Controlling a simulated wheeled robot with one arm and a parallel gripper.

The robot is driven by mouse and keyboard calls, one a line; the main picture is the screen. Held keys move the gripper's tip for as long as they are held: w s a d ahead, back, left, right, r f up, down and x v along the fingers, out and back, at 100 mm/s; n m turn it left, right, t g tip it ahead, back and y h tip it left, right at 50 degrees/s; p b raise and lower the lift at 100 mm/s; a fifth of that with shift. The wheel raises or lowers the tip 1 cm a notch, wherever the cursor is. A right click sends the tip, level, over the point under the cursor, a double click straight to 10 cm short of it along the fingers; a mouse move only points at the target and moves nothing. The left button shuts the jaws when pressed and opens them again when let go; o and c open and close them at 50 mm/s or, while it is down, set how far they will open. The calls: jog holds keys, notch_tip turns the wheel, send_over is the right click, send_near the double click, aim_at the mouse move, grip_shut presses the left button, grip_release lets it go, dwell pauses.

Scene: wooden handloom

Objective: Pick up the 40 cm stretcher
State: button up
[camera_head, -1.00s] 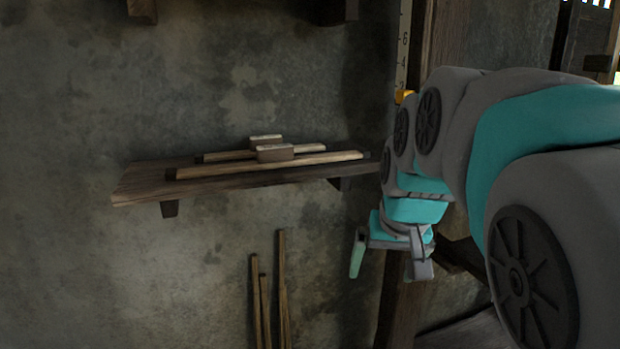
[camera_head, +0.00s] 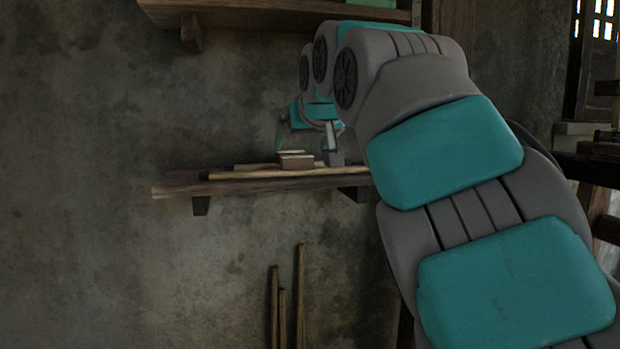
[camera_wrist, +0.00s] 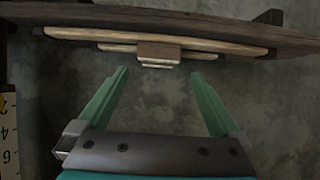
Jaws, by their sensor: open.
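Two wooden stretchers, each a bar with a block at its middle, lie side by side on the wall shelf (camera_head: 172,190). The longer stretcher (camera_head: 235,176) is in front and the shorter stretcher (camera_head: 248,167) behind. I cannot tell from any marking which is 40 cm. In the wrist view the longer stretcher (camera_wrist: 90,35) and the shorter stretcher (camera_wrist: 118,47) lie beyond the fingertips, on the shelf (camera_wrist: 230,28). My gripper (camera_head: 308,142) is just above the stretchers, near their blocks. In the wrist view my gripper (camera_wrist: 160,76) is open, with nothing between its fingers.
An upper shelf (camera_head: 260,17) is on the wall above. Several thin wooden sticks (camera_head: 299,300) stand against the wall below the lower shelf. A marked ruler (camera_wrist: 8,130) shows at the left of the wrist view. My arm covers the lower shelf's right end.

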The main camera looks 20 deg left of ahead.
aim_at(298, 156)
jog(key=shift+p+x, duration=0.55)
jog(key=shift+x, duration=3.35)
jog(key=shift+d, duration=0.1)
jog(key=c, duration=1.3)
jog(key=shift+o, duration=0.2)
jog(key=shift+r, duration=0.15)
